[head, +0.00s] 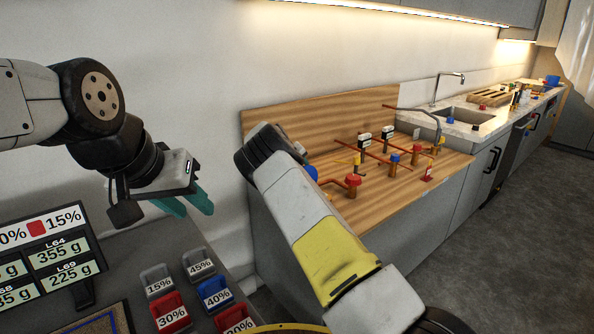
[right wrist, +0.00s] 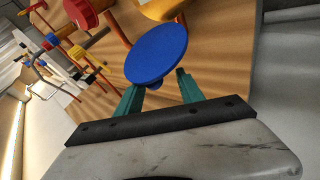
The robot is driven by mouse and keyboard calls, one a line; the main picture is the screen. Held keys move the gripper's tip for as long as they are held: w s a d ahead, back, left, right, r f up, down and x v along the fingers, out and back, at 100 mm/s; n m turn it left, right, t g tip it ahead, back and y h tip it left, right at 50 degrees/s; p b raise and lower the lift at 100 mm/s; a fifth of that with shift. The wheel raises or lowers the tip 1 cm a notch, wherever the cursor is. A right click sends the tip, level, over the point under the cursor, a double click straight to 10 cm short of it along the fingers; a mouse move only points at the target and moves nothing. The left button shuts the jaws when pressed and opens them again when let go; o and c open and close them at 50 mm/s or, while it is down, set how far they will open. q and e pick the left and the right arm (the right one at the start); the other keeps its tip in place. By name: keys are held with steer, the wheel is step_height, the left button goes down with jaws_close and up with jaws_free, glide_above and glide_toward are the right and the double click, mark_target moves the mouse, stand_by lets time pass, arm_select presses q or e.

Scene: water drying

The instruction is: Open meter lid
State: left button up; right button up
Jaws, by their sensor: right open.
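A round blue disc (right wrist: 157,54), which looks like the meter lid, shows in the right wrist view in front of my right gripper (right wrist: 160,92). Its two teal fingers are apart, one toward each side of the disc's near edge, with a small blue tab between them. I cannot tell whether they touch it. In the head view only a bit of blue (head: 312,172) shows beside my right arm, which hides the rest and the gripper. My left gripper (head: 190,206) is in the air at the left, its teal fingers apart and empty.
A wooden counter (head: 290,117) carries copper pipes with a red valve (head: 353,180), blue knobs and small black-and-white labels. A sink (head: 465,115) lies beyond. Below my left gripper are percent-marked bins (head: 215,293) and a weight display (head: 60,262). Open floor lies at right.

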steer(key=v, duration=0.6)
steer(key=shift+s, duration=0.15)
steer(key=shift+a, duration=0.1)
steer(key=s+d+r+m+g+y, duration=0.1)
steer(key=s+d+r+m+y, duration=0.1)
steer(key=s+d+r, duration=0.4)
steer(key=s+d+r+m+y, duration=0.1)
steer(key=s+r, duration=0.2)
steer(key=s, duration=0.5)
steer(key=s+d+r+m+g+y, duration=0.1)
steer(key=s+d+r+m+y, duration=0.1)
steer(key=s+d+r, duration=0.3)
steer(key=s+a+r+y, duration=0.1)
steer(key=s+a+r, duration=0.1)
steer(key=s, duration=1.5)
steer(key=s+a+r+t+y, duration=0.1)
steer(key=s+a+r, duration=0.1)
steer(key=s, duration=1.4)
steer(key=shift+s+a+r, duration=0.35)
